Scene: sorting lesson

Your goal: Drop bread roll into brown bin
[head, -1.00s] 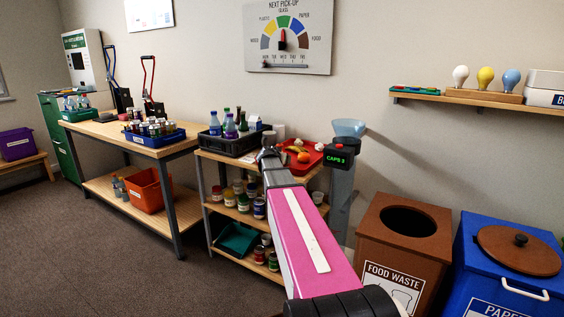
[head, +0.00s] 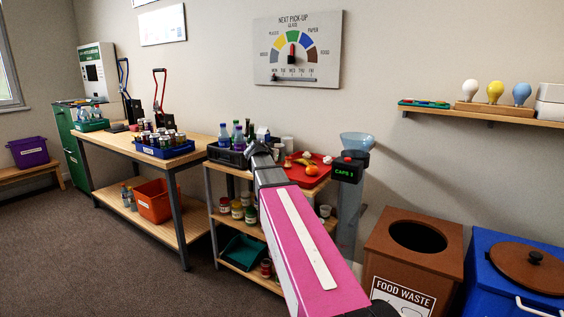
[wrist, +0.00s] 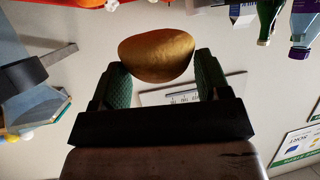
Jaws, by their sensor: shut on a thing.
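The bread roll (wrist: 157,55) is a smooth golden-brown oval in the wrist view. My gripper (wrist: 155,75) is shut on it, with a green ribbed pad at each side. In the head view my gripper (head: 258,148) is over the small shelf unit, beside the dark crate, and I cannot make out the roll there. The brown bin (head: 384,240) stands at the lower right, labelled FOOD WASTE, with a round dark opening in its top. My gripper is well to the left of the bin.
A red tray (head: 318,179) with food lies on the shelf unit. A grey post with a funnel and CAPS display (head: 347,172) stands between it and the bin. A blue paper bin (head: 490,282) is right of the brown one. A wall shelf (head: 480,114) hangs above.

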